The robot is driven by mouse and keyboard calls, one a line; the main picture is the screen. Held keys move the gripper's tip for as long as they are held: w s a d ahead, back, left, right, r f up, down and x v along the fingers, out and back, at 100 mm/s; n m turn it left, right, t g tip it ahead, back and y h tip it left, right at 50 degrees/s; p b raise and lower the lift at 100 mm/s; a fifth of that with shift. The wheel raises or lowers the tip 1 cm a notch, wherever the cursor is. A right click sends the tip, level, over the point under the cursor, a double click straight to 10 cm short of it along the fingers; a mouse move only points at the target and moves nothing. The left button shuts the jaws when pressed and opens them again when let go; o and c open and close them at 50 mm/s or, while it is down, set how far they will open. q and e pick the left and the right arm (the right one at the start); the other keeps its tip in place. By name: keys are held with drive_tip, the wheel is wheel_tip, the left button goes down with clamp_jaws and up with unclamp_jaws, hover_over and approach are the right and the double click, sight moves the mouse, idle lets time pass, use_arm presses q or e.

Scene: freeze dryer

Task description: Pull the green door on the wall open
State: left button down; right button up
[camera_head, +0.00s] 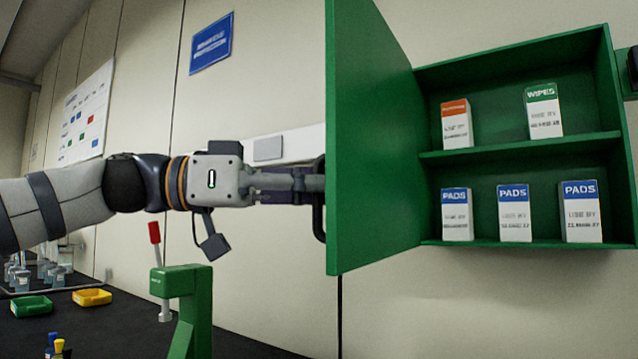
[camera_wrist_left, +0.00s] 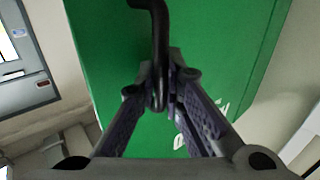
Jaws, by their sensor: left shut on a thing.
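The green door (camera_head: 372,140) of the wall cabinet (camera_head: 520,150) stands swung open, hinged on the cabinet's left side and jutting out toward me. Its black handle (camera_head: 318,200) is on the door's outer face. My left gripper (camera_head: 308,186) is shut on the handle. In the left wrist view the two fingers (camera_wrist_left: 163,95) close around the handle (camera_wrist_left: 160,30) in front of the green door face (camera_wrist_left: 225,60). The door hides part of the fingertips in the head view. My right gripper is not in view.
Several boxes stand on the cabinet's two shelves, among them a wipes box (camera_head: 543,112) and a pads box (camera_head: 514,214).

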use_arm(q)
drive_tip(key=shift+w+a, duration=0.25)
drive_tip(key=shift+a, duration=0.15)
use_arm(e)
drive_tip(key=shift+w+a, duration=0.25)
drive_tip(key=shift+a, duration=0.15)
use_arm(q)
drive_tip(key=c, duration=1.7)
unclamp_jaws()
drive_tip(key=a, duration=0.4)
drive_tip(key=s+a, duration=0.1)
drive_tip(key=a, duration=0.7)
drive_tip(key=shift+s, duration=0.2)
